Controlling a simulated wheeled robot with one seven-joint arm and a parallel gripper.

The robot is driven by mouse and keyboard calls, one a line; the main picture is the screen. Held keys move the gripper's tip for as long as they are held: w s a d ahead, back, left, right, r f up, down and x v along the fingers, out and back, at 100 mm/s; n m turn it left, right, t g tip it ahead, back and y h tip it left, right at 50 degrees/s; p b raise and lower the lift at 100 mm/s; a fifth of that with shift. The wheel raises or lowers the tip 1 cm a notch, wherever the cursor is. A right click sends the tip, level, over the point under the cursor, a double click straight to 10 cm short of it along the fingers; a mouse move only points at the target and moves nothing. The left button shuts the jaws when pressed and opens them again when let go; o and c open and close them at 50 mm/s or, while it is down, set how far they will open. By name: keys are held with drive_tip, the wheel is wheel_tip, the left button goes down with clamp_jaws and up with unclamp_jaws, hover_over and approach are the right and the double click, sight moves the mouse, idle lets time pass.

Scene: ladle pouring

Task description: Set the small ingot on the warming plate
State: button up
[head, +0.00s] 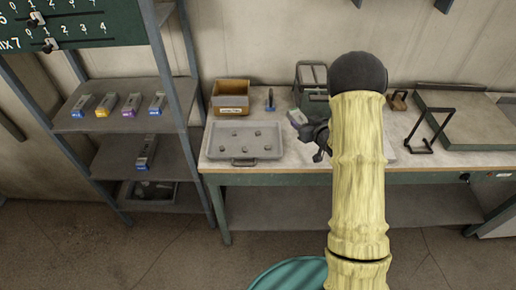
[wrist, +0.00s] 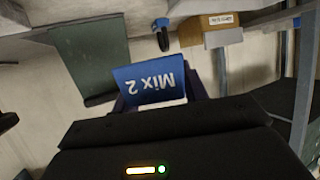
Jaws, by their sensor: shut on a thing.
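My gripper (head: 312,132) is above the bench, left of my arm, and partly hidden by it. It is shut on a block with a blue "Mix 2" label (wrist: 152,84); in the head view a pale end of this block (head: 297,118) shows. The held block's underside is hidden. I cannot tell whether it is the small ingot. Several small grey pieces (head: 236,134) lie apart in a grey tray (head: 273,153) at the bench's left end. I cannot tell for certain which thing is the warming plate; a broad flat slab (head: 472,127) lies at the bench's right.
A cardboard box (head: 231,97) and a small blue item (head: 270,99) stand behind the tray. A dark green-grey unit (head: 311,77) stands behind my gripper. A black frame (head: 431,132) stands near the slab. The left shelf (head: 113,118) holds several colour-labelled blocks.

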drive_tip(key=p, duration=0.1)
hover_over(299, 147)
drive_tip(key=shift+a+f, duration=0.1)
drive_tip(key=shift+f, duration=2.75)
drive_tip(key=shift+f+p, duration=0.5)
drive_tip(key=shift+f, duration=1.6)
drive_tip(key=shift+f, duration=0.1)
drive_tip(key=o, duration=1.4)
drive_tip(key=shift+s, duration=0.1)
drive_tip(key=shift+c, duration=0.2)
